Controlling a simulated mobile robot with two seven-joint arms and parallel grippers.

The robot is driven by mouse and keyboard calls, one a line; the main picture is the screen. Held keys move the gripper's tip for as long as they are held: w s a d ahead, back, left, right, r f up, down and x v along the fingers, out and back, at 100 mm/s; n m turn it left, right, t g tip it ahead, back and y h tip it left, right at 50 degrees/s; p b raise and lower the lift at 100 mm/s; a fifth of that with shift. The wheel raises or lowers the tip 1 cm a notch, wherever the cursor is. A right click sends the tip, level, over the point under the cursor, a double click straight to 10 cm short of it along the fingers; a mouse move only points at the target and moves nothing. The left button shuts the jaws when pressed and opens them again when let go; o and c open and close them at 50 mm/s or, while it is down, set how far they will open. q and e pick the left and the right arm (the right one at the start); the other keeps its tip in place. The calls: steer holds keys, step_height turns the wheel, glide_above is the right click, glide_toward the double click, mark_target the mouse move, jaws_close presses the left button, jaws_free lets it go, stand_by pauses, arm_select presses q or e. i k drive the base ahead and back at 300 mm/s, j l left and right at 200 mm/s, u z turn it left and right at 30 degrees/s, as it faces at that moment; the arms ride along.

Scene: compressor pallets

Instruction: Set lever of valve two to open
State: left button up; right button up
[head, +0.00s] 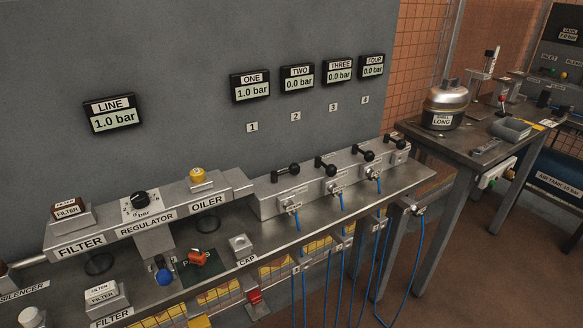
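The valve block (262,205) stands on the bench at the centre right, with several black levers along its top. The lever of valve two (325,166) is second from the left, with its knob toward the upper left. The lever of valve one (285,172) has its knob toward the right, unlike the others. The levers of valve three (363,153) and valve four (395,142) lie like that of valve two. Gauge TWO (297,78) reads 0.0 bar; gauge ONE (249,86) reads 1.0 bar. Neither gripper is in view.
Blue hoses (341,258) hang from the valve block's front. The regulator (146,222) and oiler (208,198) stand to its left, with a loose cap (240,244) in front. A side table (450,150) carries a metal vessel (446,105). Space above the levers is clear.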

mark_target(330, 170)
steer(key=i+l, duration=0.15)
steer(key=l, duration=0.15)
steer(key=i+l, duration=0.15)
steer(key=l, duration=0.2)
steer(key=i+l+u, duration=0.1)
steer(key=l, duration=0.2)
steer(key=i+l, duration=0.2)
steer(key=l, duration=0.15)
steer(key=i+l+u, duration=0.1)
steer(key=l, duration=0.2)
